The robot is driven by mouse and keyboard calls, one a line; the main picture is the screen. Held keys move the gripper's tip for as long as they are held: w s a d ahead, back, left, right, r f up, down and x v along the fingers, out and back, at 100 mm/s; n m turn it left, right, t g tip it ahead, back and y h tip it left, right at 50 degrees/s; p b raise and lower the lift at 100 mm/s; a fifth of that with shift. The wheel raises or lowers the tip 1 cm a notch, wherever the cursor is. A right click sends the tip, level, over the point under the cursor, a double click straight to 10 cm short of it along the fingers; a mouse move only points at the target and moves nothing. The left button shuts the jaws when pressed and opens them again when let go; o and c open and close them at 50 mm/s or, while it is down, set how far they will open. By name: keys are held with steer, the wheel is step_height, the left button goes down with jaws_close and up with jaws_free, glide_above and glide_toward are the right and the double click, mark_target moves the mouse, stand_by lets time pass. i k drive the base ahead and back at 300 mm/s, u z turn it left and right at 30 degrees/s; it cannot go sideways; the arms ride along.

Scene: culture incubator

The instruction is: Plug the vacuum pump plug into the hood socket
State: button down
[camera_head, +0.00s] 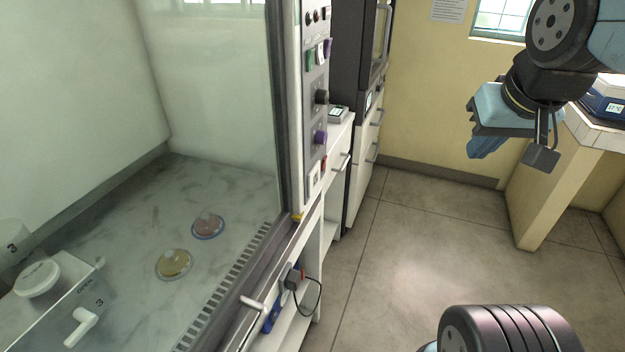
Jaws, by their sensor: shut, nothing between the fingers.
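A dark plug (292,279) with a black cable sits at the front of the shelf unit below the hood's front edge. A bit of red shows beside it, and its cable loops down to the right. I cannot tell how it is held there. A white plate that looks like the hood socket (314,178) is low on the hood's control panel; its openings are too small to make out. My gripper (483,148), blue, is at the upper right above the open floor, shut and empty, well apart from plug and panel.
The hood (285,120) has a glass front, with two dishes (190,246) and a clear box (60,310) inside. A white cabinet (340,150) and a dark incubator (352,60) stand behind. A pale bench (548,170) is at right. The floor between is clear.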

mark_target(293, 280)
steer(key=z, duration=0.15)
steer(key=k, duration=1.1)
steer(key=u, duration=0.7)
